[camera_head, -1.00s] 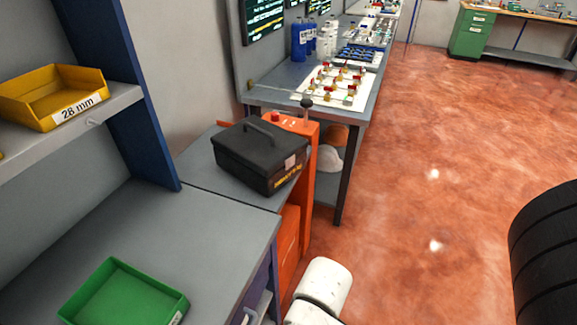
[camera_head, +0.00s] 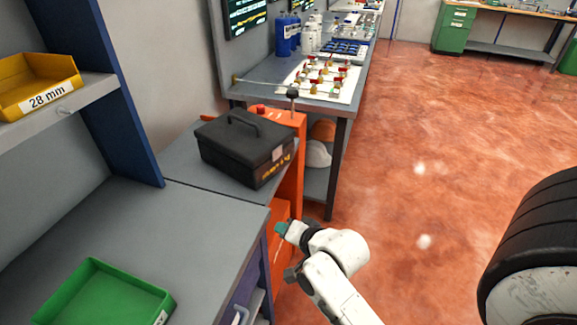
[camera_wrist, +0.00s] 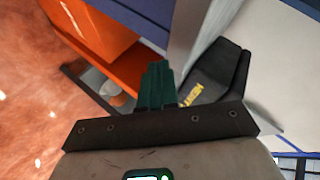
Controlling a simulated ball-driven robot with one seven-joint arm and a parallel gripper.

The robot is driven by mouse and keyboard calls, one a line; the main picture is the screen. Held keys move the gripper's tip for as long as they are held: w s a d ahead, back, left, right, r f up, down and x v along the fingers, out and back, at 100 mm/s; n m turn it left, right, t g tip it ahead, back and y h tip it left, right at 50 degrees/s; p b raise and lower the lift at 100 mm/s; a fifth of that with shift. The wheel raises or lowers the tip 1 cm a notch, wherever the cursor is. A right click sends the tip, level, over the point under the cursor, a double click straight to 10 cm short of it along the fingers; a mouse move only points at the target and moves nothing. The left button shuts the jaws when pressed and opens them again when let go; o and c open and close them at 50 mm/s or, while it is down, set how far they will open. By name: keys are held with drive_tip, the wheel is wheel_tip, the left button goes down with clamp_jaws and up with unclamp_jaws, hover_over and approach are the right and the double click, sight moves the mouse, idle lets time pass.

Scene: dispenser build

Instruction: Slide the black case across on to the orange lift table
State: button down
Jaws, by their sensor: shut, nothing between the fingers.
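The black case (camera_head: 245,150), with a raised handle and yellow lettering, sits upright on a grey top (camera_head: 180,160) beyond the seam with the near bench. That top appears to belong to the orange lift table, whose orange post (camera_head: 292,165) stands against the case's right side. Its orange body also shows in the wrist view (camera_wrist: 95,35). My gripper (camera_head: 281,229) is low, in front of the lift table's orange body, below and nearer than the case. Its teal fingers (camera_wrist: 157,80) are shut and empty. The case's dark side shows in the wrist view (camera_wrist: 215,80), partly behind the fingers.
The near grey bench (camera_head: 150,235) holds a green tray (camera_head: 105,295). A yellow bin (camera_head: 40,85) sits on a shelf above. A farther bench (camera_head: 335,105) carries bottles and small parts.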

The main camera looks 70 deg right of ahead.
drive_tip(key=s+d+r+m+t+h+b, duration=0.1)
drive_tip(key=s+d+r+m+t+h, duration=0.15)
drive_tip(key=d+m+h, duration=0.35)
drive_tip(key=m+h, duration=0.1)
drive_tip(key=m, duration=0.3)
approach(283, 153)
drive_tip(key=x, duration=0.5)
drive_tip(key=shift+s+d+f, duration=0.15)
drive_tip(key=shift+d, duration=0.35)
drive_tip(key=shift+w, duration=0.55)
